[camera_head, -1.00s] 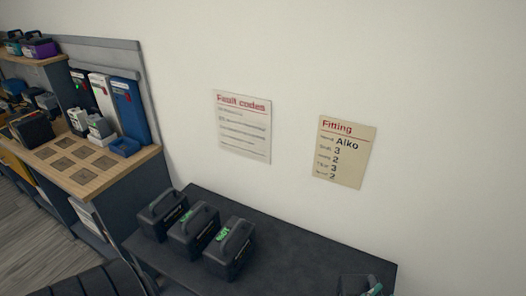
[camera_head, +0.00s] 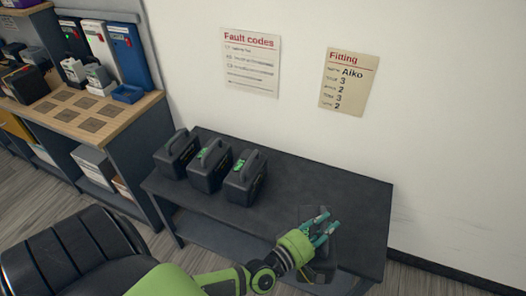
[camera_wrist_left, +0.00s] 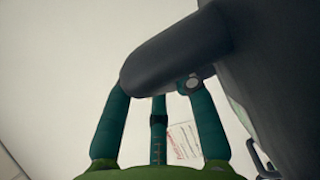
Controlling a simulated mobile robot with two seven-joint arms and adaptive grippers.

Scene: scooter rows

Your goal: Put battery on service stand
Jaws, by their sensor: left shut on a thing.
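My left gripper (camera_head: 318,226), with teal fingers on a green arm, is over the front right part of the dark table. It is shut on the grip of a dark battery (camera_head: 319,265), which is mostly hidden by my wrist in the head view. In the left wrist view the thick dark handle (camera_wrist_left: 165,58) lies between the teal fingers, with the battery body (camera_wrist_left: 275,70) at the right. I cannot tell if the battery touches the table. I cannot make out which thing is the service stand. My right gripper is not in view.
Three black batteries (camera_head: 211,166) with handles stand in a row at the left of the dark table (camera_head: 325,187); its middle is clear. A wooden-topped bench (camera_head: 135,108) with square pads stands left. Two paper notices (camera_head: 349,82) hang on the wall.

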